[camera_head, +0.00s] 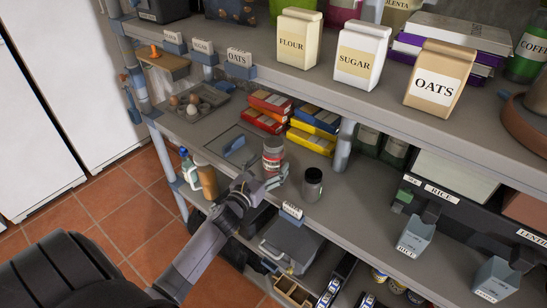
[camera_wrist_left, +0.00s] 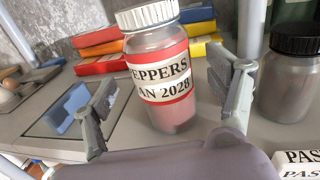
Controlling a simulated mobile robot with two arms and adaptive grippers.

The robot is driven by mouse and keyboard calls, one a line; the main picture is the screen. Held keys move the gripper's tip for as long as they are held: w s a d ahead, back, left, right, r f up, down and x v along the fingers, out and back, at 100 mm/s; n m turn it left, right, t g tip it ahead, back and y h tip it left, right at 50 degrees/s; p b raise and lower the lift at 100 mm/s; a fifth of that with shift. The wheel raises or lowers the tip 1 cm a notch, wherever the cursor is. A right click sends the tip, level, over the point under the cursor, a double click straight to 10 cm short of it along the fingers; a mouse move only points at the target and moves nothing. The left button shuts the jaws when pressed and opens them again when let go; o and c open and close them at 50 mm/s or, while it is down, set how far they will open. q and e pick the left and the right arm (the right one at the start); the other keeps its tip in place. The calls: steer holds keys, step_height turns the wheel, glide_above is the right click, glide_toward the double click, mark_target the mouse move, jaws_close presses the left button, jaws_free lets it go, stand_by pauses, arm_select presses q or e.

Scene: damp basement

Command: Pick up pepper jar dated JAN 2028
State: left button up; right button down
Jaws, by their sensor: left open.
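The pepper jar (camera_head: 273,153) stands upright on the middle shelf (camera_head: 345,205). It is clear with a white lid, and its red and white label reads "EPPERS" and "AN 2028" in the left wrist view (camera_wrist_left: 160,72); the first letters are cut off at the jar's curve. My left gripper (camera_head: 264,182) is open in front of the jar. In the left wrist view its fingers (camera_wrist_left: 165,98) show on either side of the jar with gaps; I cannot tell whether the jar is between the tips. My right gripper is not in view.
A dark-lidded jar (camera_head: 313,185) stands close to the right of the pepper jar. Red and yellow boxes (camera_head: 312,138) lie behind. A blue-handled panel (camera_head: 233,147) is to the left. The upper shelf (camera_head: 255,72) overhangs the back, and a PASTA label (camera_head: 291,210) sits at the front edge.

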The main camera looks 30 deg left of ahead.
arm_select(q)
steer(key=w+p, duration=0.1)
steer(key=w, duration=0.2)
steer(key=shift+w, duration=0.35)
steer(key=shift+s, duration=0.1)
steer(key=shift+r, duration=0.1)
steer(key=shift+c, duration=0.4)
steer(key=shift+a, duration=0.1)
steer(key=c, duration=1.7)
steer(key=shift+r, duration=0.15)
